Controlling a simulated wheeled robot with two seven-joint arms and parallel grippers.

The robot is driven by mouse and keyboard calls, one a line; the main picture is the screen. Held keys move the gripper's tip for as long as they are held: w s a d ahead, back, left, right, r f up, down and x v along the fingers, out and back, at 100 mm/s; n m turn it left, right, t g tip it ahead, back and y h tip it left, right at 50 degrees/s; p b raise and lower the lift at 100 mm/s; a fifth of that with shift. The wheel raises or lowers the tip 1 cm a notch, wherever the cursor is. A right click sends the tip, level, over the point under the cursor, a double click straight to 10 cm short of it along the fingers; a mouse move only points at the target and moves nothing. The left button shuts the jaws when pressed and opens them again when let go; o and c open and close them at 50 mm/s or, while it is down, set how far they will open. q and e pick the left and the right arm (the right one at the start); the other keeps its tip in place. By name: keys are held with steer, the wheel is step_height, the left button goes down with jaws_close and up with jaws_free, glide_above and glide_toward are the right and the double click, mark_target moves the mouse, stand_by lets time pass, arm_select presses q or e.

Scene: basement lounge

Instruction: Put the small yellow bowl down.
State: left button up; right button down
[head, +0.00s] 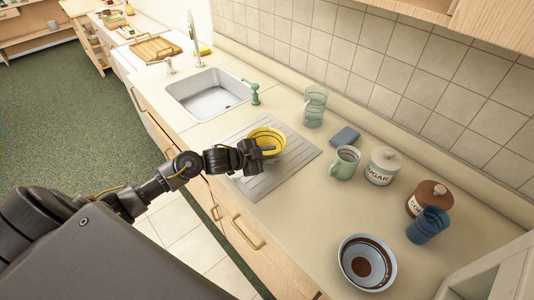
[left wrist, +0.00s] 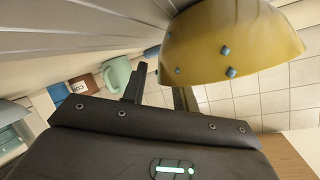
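The small yellow bowl (head: 267,136) is upright at the drainboard (head: 297,158), right of the sink, and appears to rest on it. The left wrist view shows its outer wall with small blue marks (left wrist: 225,45), close to the grey ribbed surface. My left gripper (head: 262,150) is at the bowl's near rim. In the left wrist view its fingers (left wrist: 162,90) stand apart. One finger is partly hidden behind the bowl wall, and a gap shows between the other and the bowl. My right gripper is not in view.
A glass pitcher (head: 314,106), green mug (head: 344,163), sugar jar (head: 382,166), brown-lidded jar (head: 428,197), blue cup (head: 428,226) and patterned bowl (head: 367,262) stand to the right.

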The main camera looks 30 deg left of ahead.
arm_select(q)
steer(key=shift+a+r, duration=0.1)
steer(key=shift+r, duration=0.15)
steer(key=b+v, duration=0.1)
steer(key=v, duration=0.4)
steer(key=b+v, duration=0.1)
steer(key=v, duration=0.4)
steer(key=shift+s+a+f, duration=0.1)
steer(key=shift+s, duration=0.3)
steer(key=shift+s+a+r, duration=0.3)
steer(key=shift+s+r, duration=0.1)
steer(key=shift+s, duration=0.05)
